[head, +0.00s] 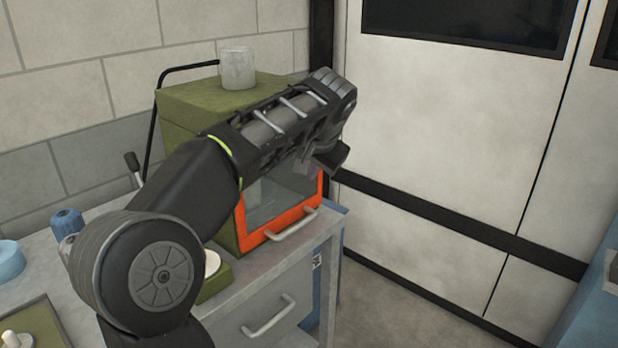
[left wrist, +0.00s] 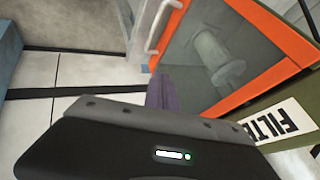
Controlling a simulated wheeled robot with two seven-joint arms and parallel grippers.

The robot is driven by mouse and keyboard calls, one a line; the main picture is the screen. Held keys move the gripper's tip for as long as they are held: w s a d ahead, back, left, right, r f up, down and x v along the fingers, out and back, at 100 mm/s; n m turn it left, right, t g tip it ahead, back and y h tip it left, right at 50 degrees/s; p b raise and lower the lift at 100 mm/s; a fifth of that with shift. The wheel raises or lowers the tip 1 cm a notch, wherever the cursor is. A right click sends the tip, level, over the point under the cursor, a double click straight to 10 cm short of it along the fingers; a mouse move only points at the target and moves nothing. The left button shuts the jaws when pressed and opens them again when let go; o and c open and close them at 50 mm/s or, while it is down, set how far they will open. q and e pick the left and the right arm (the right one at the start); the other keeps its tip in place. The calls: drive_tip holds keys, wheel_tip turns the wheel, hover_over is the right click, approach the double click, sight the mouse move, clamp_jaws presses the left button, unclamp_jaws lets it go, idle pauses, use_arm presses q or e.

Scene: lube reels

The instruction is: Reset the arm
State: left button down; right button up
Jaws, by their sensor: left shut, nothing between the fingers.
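My left arm comes in from the left in the head view and reaches across the front of a green cabinet with an orange-framed glass door. My left gripper (head: 325,165) is partly hidden behind the wrist, in front of the upper right of the door (head: 262,238). In the left wrist view the gripper fingers (left wrist: 160,92) are together with nothing between them. The orange-framed door (left wrist: 178,98) lies just beyond them and looks shut. A pale spool-like thing (left wrist: 212,55) shows behind the glass. My right gripper is not in view.
The green cabinet (head: 182,100) stands on a grey bench (head: 312,228) with a drawer, a white cylinder (head: 237,68) on top. A blue knob (head: 66,222), a light blue round thing (head: 8,262) and a tray (head: 45,322) are at left. Floor is clear at right.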

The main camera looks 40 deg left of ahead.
use_arm(q)
drive_tip(key=shift+d+r, duration=0.15)
idle(0.5)
drive_tip(key=w+d+f+m+t+h, duration=0.2)
drive_tip(key=w+d+f+t+h, duration=0.2)
drive_tip(key=w+d+f, duration=0.55)
drive_tip(key=w+d+f+h, duration=0.1)
drive_tip(key=d+f+h, duration=0.3)
drive_tip(key=d+f, duration=1.5)
drive_tip(key=s+d+f+n+g, duration=0.1)
drive_tip(key=s+d+f, duration=0.1)
drive_tip(key=s+f, duration=0.3)
drive_tip(key=s+d+f+g+h, duration=0.1)
drive_tip(key=s+d+f, duration=0.1)
drive_tip(key=f, duration=0.4)
drive_tip(key=s+d+f+n+g, duration=0.1)
drive_tip(key=s+d+f, duration=0.1)
drive_tip(key=s+f, duration=0.3)
drive_tip(key=s+d+f+g, duration=0.1)
drive_tip(key=s+d+f, duration=0.1)
drive_tip(key=s+f, duration=0.2)
drive_tip(key=s+d+f+g, duration=0.2)
drive_tip(key=s+f, duration=0.2)
drive_tip(key=s, duration=0.5)
drive_tip(key=s+d+f+g+h, duration=0.1)
drive_tip(key=s+d+f+g, duration=0.1)
drive_tip(key=s+f, duration=0.2)
drive_tip(key=s, duration=0.3)
drive_tip(key=shift+s+d, duration=0.35)
